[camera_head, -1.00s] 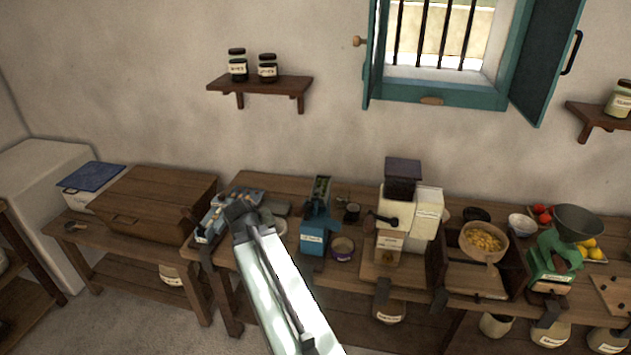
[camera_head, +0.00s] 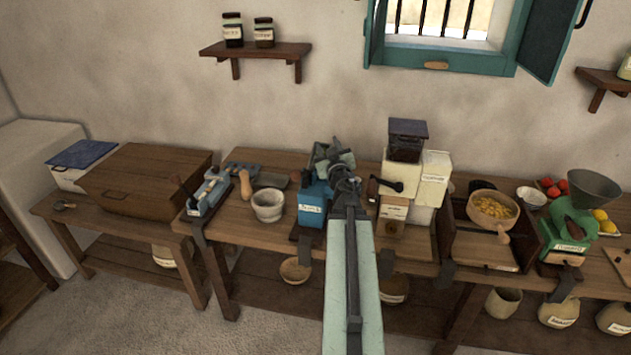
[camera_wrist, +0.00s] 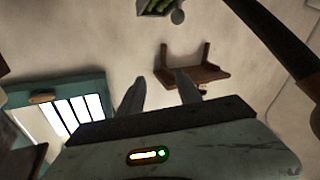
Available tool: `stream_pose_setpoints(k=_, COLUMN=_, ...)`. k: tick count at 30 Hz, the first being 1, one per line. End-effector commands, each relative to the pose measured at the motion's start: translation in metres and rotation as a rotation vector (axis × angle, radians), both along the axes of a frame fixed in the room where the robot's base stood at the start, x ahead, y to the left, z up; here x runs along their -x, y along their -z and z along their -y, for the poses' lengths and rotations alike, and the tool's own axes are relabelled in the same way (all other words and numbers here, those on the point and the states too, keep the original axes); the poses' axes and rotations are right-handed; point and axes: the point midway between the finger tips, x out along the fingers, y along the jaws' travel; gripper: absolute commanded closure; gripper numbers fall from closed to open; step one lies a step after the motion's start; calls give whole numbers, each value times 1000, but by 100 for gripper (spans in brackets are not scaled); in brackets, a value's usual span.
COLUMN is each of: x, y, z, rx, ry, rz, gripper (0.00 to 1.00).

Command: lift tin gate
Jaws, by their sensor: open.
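A blue machine with a white label (camera_head: 313,205) stands on the bench left of my arm in the head view. A tray-like part with green pieces (camera_wrist: 157,6) is cut off at that view's top edge.
A mortar (camera_head: 268,205) and a blue-grey tool (camera_head: 209,190) stand left of the machine. A white-and-wood mill (camera_head: 400,185) is close on the right, then a box with a bowl (camera_head: 492,208) and a green grinder (camera_head: 568,232). A wall shelf (camera_head: 256,50) holds two jars.

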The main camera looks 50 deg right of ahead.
Motion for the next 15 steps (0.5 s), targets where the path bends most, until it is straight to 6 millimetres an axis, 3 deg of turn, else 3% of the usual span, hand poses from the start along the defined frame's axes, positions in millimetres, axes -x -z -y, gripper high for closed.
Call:
stream_pose_setpoints(k=1, x=3, y=41, z=-2, rx=-9, ry=-44, rz=4, gripper=59)
stream_pose_setpoints(k=4, x=5, y=67, z=-9, rx=-37, ry=-125, rz=2, gripper=59)
stream_pose_setpoints(k=9, x=7, y=84, z=-16, rx=-70, ry=-190, rz=-9, gripper=59)
stream_pose_setpoints(k=15, x=5, y=81, z=-16, rx=-74, ry=-199, rz=-11, gripper=59)
